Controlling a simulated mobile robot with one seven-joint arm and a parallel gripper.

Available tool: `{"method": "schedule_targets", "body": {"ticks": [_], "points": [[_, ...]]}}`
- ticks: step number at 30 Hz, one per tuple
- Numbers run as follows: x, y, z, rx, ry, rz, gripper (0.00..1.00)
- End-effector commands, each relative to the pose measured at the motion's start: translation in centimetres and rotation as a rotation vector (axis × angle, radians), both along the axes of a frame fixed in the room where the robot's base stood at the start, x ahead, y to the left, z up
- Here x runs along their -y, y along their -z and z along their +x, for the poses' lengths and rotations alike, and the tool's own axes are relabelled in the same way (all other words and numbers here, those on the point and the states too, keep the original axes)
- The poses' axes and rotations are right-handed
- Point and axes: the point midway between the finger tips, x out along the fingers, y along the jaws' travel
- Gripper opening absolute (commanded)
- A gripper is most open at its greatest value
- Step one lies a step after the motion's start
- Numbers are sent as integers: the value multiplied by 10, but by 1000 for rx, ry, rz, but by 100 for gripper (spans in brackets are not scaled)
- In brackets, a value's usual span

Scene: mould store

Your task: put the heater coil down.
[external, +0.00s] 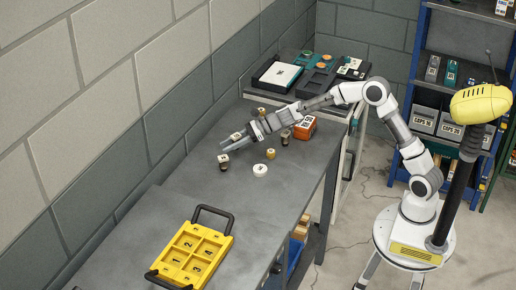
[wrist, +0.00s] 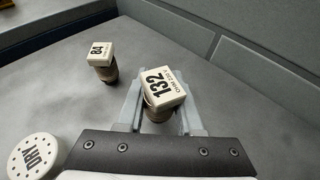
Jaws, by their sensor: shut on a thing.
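My gripper (external: 236,141) is over the grey bench. In the wrist view, its two pale fingers (wrist: 160,108) are shut on a heater coil (wrist: 163,88) with a white cap marked 132. The held coil (external: 236,136) stays roughly upright between the fingers. Its lower part is partly hidden, and I cannot tell whether it touches the bench. A second capped coil marked 84 (wrist: 101,54) stands on the bench beside the fingers, apart from them; it also shows in the external view (external: 223,161).
A white round DRY puck (wrist: 33,155) lies on the bench (external: 180,175). Several small brass-coloured pieces (external: 271,154) stand nearby, with an orange box (external: 305,127) behind. A yellow numbered tray (external: 181,262) with black handles lies at the near end. Bare bench separates it from the coils.

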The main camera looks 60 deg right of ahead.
Motion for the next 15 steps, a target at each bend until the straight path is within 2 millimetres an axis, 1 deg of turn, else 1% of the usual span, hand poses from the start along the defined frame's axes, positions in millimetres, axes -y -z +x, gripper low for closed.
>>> {"method": "schedule_targets", "body": {"ticks": [1, 3, 11, 15], "points": [[0, 14, 0, -3, 1, 1, 0], [0, 21, 0, -1, 0, 1, 0], [0, 21, 0, 1, 0, 1, 0], [0, 26, 0, 0, 0, 0, 0]]}}
